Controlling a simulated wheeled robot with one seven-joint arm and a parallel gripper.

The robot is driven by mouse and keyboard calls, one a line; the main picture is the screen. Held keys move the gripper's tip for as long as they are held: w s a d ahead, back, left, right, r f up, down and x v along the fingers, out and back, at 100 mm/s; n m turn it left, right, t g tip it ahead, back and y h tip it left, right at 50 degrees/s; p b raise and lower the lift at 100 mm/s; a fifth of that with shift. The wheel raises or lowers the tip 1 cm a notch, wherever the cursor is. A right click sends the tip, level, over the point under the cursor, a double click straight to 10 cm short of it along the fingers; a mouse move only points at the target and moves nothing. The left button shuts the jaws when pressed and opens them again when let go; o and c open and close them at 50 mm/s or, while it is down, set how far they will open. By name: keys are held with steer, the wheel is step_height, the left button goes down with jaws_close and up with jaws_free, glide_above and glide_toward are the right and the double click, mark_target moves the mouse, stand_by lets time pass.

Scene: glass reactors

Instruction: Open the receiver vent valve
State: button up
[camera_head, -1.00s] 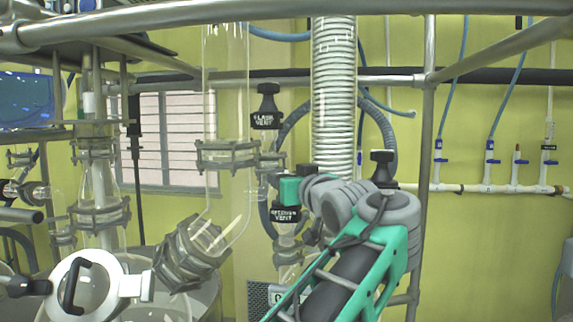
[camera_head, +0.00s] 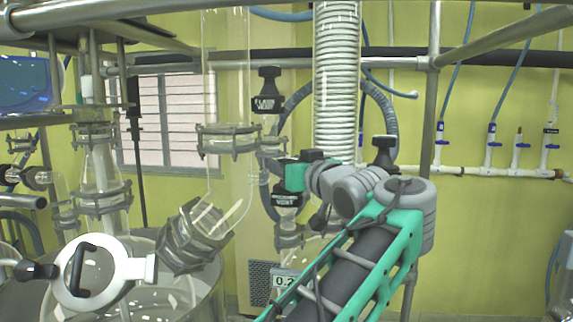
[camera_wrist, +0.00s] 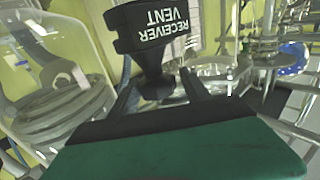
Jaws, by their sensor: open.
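The receiver vent valve (camera_wrist: 160,28) has a black labelled handle above a narrow dark stem and fills the upper middle of the wrist view. In the head view its label (camera_head: 286,199) shows just below my green gripper, which partly covers the valve. My gripper (camera_wrist: 156,72) is open. In the wrist view its two dark fingers reach up on either side of the stem, below the label. I cannot tell whether either finger touches it. In the head view the fingertips are hidden.
The flask vent valve (camera_head: 268,103) stands above and left of my gripper. A glass column (camera_head: 225,100) is to the left and a ribbed hose (camera_head: 336,80) just above. A metal post (camera_head: 430,120) stands right of my arm. A glass vessel (camera_wrist: 55,80) is close in the wrist view.

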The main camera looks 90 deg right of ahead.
steer(key=v, duration=0.7)
steer(key=shift+s+a+b, duration=0.25)
steer(key=shift+s+b, duration=0.05)
steer(key=shift+b, duration=0.05)
